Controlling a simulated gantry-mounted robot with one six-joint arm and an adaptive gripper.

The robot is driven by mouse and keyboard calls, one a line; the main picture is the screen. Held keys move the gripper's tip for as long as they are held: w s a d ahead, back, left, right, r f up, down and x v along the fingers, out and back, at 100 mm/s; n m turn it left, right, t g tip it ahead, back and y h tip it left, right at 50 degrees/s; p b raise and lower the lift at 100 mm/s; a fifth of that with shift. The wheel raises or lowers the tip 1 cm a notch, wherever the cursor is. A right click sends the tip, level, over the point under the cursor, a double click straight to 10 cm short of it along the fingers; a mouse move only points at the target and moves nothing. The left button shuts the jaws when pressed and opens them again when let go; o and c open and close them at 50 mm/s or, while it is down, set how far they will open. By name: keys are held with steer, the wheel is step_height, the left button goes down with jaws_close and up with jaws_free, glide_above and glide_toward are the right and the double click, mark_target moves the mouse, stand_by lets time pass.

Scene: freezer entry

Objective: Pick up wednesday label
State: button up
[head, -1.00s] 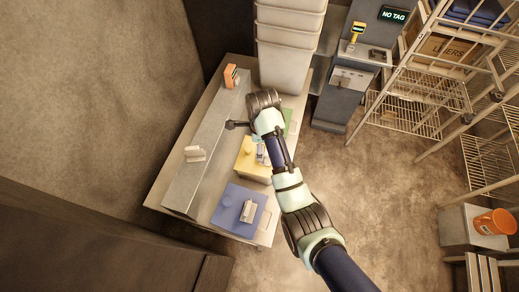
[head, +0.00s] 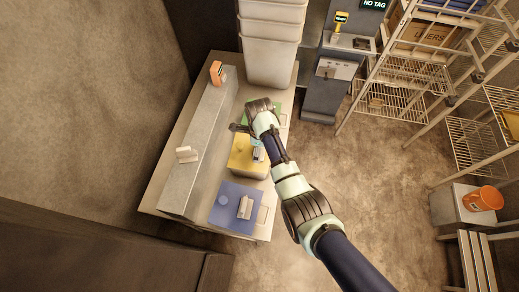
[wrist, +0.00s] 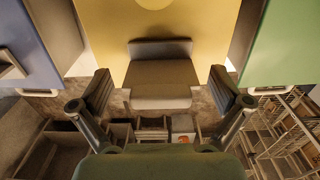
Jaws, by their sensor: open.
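A pale, folded label block (wrist: 160,75) sits on a yellow board (wrist: 205,20) in the wrist view. In the head view this label (head: 258,154) shows on the yellow block (head: 240,162), beside my arm. No day name is readable, so I cannot tell which label is the wednesday one. My gripper (wrist: 160,92) is open, with one finger on each side of the label; I cannot tell whether they touch it. A similar label (head: 245,207) lies on the blue block (head: 226,216). The green block (head: 276,112) is partly hidden by my arm.
The table (head: 155,187) carries a long grey ledge (head: 203,150) with a small pale holder (head: 187,154) and an orange device (head: 217,72). Stacked pale bins (head: 270,55) stand at its back.

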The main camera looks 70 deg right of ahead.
steer(key=c, duration=1.1)
steer(key=shift+o, duration=0.2)
steer(key=shift+r, duration=0.15)
step_height(320, 180, up, 12)
steer(key=shift+w+r+p, duration=0.1)
steer(key=shift+r+p, duration=0.1)
steer(key=shift+p, duration=0.4)
step_height(320, 180, up, 7)
steer(key=p, duration=0.8)
steer(key=shift+r, duration=0.2)
